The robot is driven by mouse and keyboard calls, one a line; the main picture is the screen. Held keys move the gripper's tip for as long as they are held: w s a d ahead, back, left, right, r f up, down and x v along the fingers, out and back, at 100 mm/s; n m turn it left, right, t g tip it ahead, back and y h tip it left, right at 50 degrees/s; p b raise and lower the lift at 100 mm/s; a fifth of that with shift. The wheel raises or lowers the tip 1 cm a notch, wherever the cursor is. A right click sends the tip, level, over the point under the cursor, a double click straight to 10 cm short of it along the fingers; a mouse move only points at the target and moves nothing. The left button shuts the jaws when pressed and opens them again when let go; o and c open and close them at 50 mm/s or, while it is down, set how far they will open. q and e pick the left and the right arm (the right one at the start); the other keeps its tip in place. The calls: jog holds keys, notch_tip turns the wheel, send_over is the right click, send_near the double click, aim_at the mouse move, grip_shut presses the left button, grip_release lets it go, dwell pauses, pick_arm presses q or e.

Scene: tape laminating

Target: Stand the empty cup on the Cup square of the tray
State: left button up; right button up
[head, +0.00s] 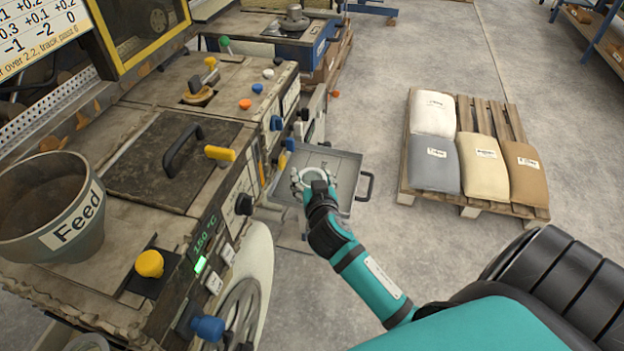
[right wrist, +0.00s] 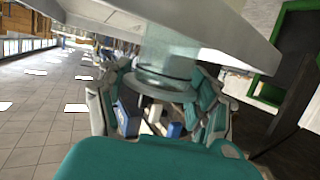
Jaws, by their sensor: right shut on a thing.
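The cup (head: 304,178) shows in the head view as a pale round rim, held over the grey metal tray (head: 346,162). My right gripper (head: 314,181) is shut around the cup's sides. In the right wrist view the cup (right wrist: 166,62) is clear and greenish, between the teal and grey fingers of my right gripper (right wrist: 160,100). A broad pale slab, probably the tray (right wrist: 225,38), lies close against the cup's far end there. I cannot tell whether the cup touches the tray. The Cup square is not readable, and the gripper hides part of the tray. My left gripper is not in view.
The machine (head: 175,235) with knobs and a black-handled lid stands left of the tray. A Feed bucket (head: 50,215) is at the far left. A black handle (head: 367,187) sticks out from the tray's right side. A pallet (head: 490,110) with several sacks stands right, with clear floor between.

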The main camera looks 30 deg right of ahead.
jog(key=shift+s+a+r, duration=0.1)
jog(key=shift+s+a, duration=0.05)
jog(key=shift+s, duration=0.05)
jog(key=shift+s+a, duration=0.1)
jog(key=o, duration=0.8)
jog(key=shift+c, duration=0.2)
jog(key=o, duration=0.5)
jog(key=shift+f, duration=0.25)
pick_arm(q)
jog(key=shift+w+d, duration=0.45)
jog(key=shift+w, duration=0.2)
pick_arm(e)
jog(key=shift+r, duration=0.1)
